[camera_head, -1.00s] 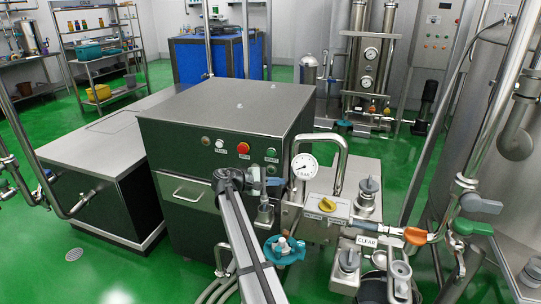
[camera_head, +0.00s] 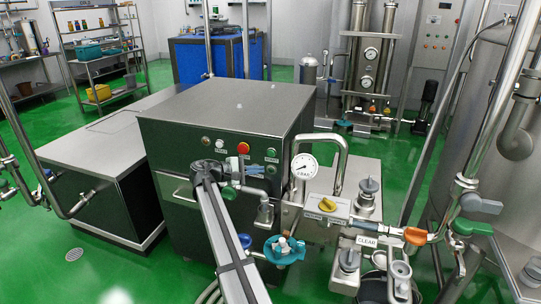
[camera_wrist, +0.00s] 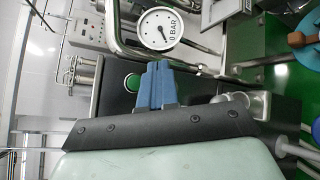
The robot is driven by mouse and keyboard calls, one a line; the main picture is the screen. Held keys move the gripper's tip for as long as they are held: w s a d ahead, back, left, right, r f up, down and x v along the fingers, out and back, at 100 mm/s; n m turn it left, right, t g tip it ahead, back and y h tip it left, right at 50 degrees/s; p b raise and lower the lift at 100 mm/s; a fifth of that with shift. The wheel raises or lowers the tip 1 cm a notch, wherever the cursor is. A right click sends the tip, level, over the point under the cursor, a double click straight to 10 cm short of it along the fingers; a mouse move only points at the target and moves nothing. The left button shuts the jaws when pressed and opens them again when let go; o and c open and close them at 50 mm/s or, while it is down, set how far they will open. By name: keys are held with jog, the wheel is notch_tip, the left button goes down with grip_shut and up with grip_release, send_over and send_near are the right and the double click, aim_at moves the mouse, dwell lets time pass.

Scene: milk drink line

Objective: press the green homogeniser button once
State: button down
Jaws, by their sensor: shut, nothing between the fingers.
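The green button (camera_wrist: 132,82) has a pale rim and sits on the dark front panel of the homogeniser. It also shows in the head view (camera_head: 271,152), small, to the right of a red button. My gripper (camera_wrist: 153,66) is shut and empty, its blue fingers together. In the wrist view the fingertips are just right of the green button, with a little of the panel between them. In the head view my gripper (camera_head: 259,168) is in front of the panel, below and left of the button. Contact with the panel cannot be told.
A red button (camera_head: 243,148) and small white lamps share the panel. A pressure gauge (camera_head: 304,166) and a bent steel pipe stand close to the right. Green floor is open at left.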

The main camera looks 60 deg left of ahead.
jog(key=w+a, duration=0.6)
dwell(0.5)
jog(key=shift+w+a, duration=0.6)
jog(key=shift+a, duration=0.05)
dwell(2.8)
jog(key=shift+d, duration=0.1)
dwell(0.4)
jog(key=shift+s+d, duration=0.55)
jog(key=shift+s, duration=0.05)
jog(key=shift+s+d, duration=1.75)
jog(key=shift+s, duration=0.05)
jog(key=shift+d, duration=0.1)
